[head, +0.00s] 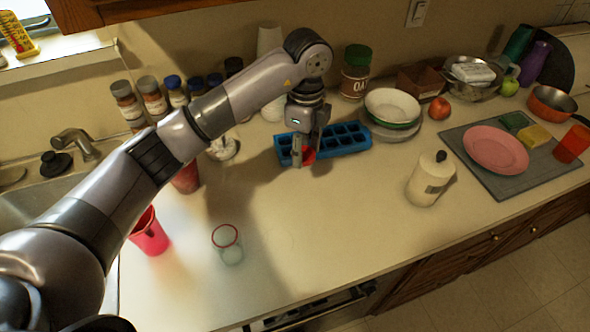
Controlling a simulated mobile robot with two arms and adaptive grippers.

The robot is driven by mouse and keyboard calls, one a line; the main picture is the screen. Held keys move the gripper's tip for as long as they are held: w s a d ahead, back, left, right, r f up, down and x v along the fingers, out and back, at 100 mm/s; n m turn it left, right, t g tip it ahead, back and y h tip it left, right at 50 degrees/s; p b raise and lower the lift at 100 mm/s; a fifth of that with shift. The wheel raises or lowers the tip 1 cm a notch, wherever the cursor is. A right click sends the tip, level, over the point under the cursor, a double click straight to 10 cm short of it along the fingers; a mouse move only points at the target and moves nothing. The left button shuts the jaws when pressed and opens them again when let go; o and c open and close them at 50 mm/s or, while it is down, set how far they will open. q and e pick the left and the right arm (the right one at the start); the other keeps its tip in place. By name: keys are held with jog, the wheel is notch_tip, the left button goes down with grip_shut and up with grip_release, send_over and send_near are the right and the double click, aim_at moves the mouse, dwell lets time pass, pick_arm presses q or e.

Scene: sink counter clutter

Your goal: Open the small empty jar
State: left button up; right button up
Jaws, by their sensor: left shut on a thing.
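The small empty jar (228,246) is clear glass and stands upright on the counter at the front centre-left. Its mouth looks open, with a red ring around the rim. My left gripper (307,154) is above the counter behind and to the right of the jar, apart from it, in front of the blue tray. It is shut on a small red piece (309,155) that looks like a lid; the fingers partly hide it. My right gripper is not in view.
A blue ice tray (345,138) lies just behind my left gripper. A pink cup (149,236) stands left of the jar, a white canister (428,180) to the right, and stacked bowls (392,106) behind. The counter between jar and canister is clear.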

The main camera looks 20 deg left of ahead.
aim_at(303, 188)
pick_arm(q)
jog(key=n, duration=0.2)
jog(key=f+n, duration=0.1)
jog(key=shift+n, duration=0.4)
jog(key=shift+s+f, duration=0.1)
jog(key=shift+f, duration=0.15)
notch_tip(303, 188, down, 9)
jog(key=p, duration=0.3)
jog(key=shift+f, duration=0.2)
jog(key=shift+f, duration=0.1)
jog(key=o, duration=1.3)
